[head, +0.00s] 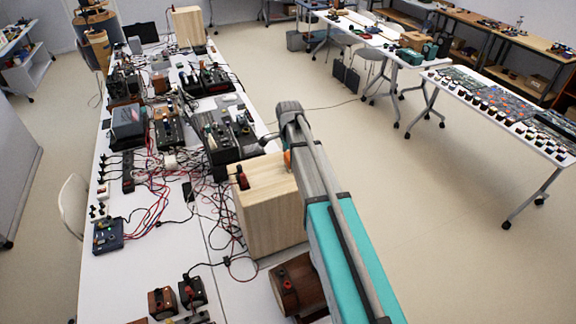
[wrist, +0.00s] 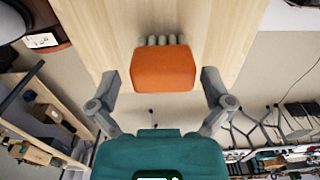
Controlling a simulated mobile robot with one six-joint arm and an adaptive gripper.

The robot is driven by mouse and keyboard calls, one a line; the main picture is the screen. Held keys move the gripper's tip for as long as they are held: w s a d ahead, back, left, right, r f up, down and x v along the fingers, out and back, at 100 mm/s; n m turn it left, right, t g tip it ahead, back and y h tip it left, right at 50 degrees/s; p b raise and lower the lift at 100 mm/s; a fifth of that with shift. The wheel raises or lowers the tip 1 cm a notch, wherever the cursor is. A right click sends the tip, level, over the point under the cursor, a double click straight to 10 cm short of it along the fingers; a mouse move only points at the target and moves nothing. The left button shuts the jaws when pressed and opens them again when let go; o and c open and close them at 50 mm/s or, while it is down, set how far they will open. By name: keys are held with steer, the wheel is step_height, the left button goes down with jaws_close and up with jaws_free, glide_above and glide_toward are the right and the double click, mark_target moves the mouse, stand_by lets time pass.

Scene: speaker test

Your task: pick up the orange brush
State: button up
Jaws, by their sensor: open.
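The orange brush (wrist: 163,70) has a blocky orange body and a row of grey bristles along its far edge. It lies against a pale wooden surface in the wrist view. My gripper (wrist: 160,84) is open, with one grey finger on each side of the brush and a gap between each finger and it. In the head view a small orange patch of the brush (head: 287,158) shows beside my arm, at the top of a pale wooden box (head: 272,218). My arm hides most of the gripper there.
A long white table (head: 135,275) carries the box, electronic devices and many tangled red and black cables (head: 160,170). A brown wooden device (head: 296,285) stands close to the box, under my arm. The floor to the right (head: 440,235) is clear up to another table.

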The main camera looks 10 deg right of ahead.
mark_target(289, 164)
steer(key=shift+f+b, duration=1.55)
steer(key=shift+f, duration=0.3)
steer(key=c, duration=0.8)
